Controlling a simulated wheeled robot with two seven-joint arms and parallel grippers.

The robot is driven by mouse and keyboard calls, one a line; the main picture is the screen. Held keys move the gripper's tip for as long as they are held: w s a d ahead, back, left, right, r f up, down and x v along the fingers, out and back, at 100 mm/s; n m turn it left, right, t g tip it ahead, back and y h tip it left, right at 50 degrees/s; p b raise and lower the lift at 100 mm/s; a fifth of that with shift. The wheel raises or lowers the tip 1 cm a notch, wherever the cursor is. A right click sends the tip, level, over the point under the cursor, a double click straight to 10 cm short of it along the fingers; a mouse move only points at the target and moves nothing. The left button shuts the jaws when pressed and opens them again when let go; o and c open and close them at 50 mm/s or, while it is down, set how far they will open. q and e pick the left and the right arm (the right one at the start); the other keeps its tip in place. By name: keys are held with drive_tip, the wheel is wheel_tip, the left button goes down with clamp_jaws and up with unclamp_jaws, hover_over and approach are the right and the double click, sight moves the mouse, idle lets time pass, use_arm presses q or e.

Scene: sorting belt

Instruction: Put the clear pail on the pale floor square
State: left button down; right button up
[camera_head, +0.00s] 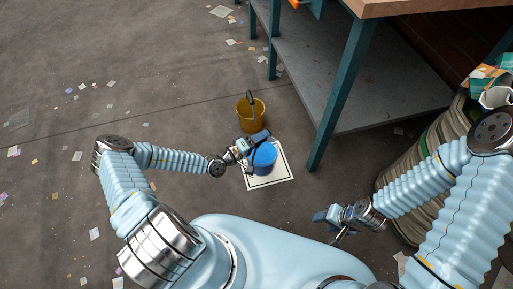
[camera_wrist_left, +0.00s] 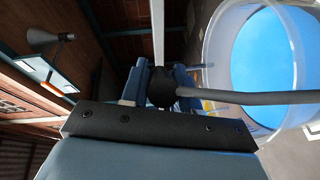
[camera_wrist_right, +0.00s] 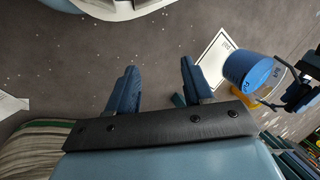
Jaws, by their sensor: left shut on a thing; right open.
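The clear pail (camera_head: 264,157) looks blue inside. Its see-through wall shows in the left wrist view (camera_wrist_left: 216,45), and the pail also appears in the right wrist view (camera_wrist_right: 247,70). My left gripper (camera_head: 256,141) is shut on the pail's handle (camera_wrist_left: 255,98), beside the pail's upper left. In the head view the pail overlaps the pale floor square (camera_head: 280,177), which has a dark outline and also shows in the right wrist view (camera_wrist_right: 211,62). I cannot tell whether the pail's base touches it. My right gripper (camera_head: 331,224) is open and empty, to the right of the square.
A mustard bucket (camera_head: 244,110) stands just behind the square with a dark thing upright in it. A bench with teal legs (camera_head: 341,95) and a grey lower shelf (camera_head: 390,98) is at the right. Littered floor lies open left.

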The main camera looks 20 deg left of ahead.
use_arm(q)
drive_tip(key=w+f+b, duration=0.4)
drive_tip(key=w+f, duration=0.1)
drive_tip(key=f, duration=0.4)
drive_tip(key=shift+w+d+b, duration=0.15)
drive_tip(key=shift+w+b, duration=0.15)
drive_tip(key=c, duration=1.3)
unclamp_jaws()
drive_tip(key=shift+f, duration=0.2)
drive_tip(key=o, duration=0.5)
drive_tip(key=shift+s, duration=0.1)
drive_tip(key=shift+c, duration=0.2)
